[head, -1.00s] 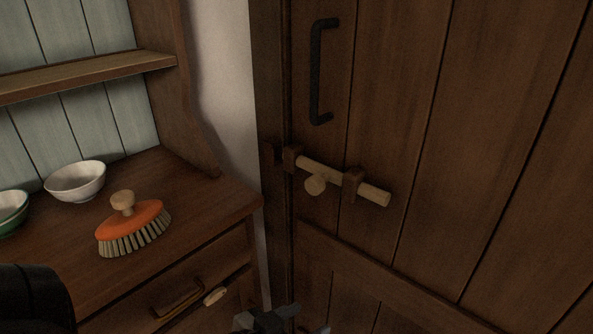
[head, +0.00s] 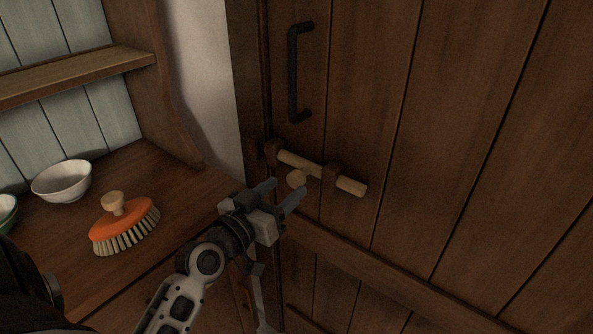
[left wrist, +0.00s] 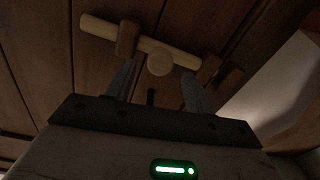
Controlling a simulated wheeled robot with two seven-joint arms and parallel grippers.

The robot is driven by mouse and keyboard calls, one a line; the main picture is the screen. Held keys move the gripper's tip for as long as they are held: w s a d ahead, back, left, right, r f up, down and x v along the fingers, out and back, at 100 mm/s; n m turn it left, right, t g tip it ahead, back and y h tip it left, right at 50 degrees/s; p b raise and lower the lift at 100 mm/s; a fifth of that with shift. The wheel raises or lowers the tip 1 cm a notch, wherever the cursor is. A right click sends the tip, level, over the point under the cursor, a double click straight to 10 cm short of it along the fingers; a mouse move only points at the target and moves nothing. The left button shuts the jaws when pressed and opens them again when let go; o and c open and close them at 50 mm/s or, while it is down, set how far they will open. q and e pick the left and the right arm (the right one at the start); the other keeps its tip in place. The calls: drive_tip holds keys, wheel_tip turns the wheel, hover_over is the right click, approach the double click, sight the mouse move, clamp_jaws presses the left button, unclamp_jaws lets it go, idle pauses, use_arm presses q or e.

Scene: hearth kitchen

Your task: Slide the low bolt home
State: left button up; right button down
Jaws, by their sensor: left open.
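In the left wrist view the bolt (left wrist: 103,28) and knob (left wrist: 159,64) show ahead of the fingers. My left gripper (head: 283,193) is open, with its two fingertips just short of the knob. In the left wrist view the knob appears between and beyond the left gripper's fingers (left wrist: 158,88). I see no hold on it. My right gripper is not in view.
A black door handle (head: 294,75) is above the bolt. At left, a wooden dresser holds an orange brush (head: 124,226), a white bowl (head: 62,181) and a green-edged bowl (head: 5,212). The dresser's right corner is close beside my left arm.

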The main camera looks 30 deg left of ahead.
sight(293, 181)
use_arm(q)
drive_tip(key=w, duration=0.4)
drive_tip(key=shift+w+d+p, duration=0.1)
drive_tip(key=shift+w+p, duration=0.05)
drive_tip(key=shift+p, duration=0.15)
drive_tip(key=shift+w, duration=0.5)
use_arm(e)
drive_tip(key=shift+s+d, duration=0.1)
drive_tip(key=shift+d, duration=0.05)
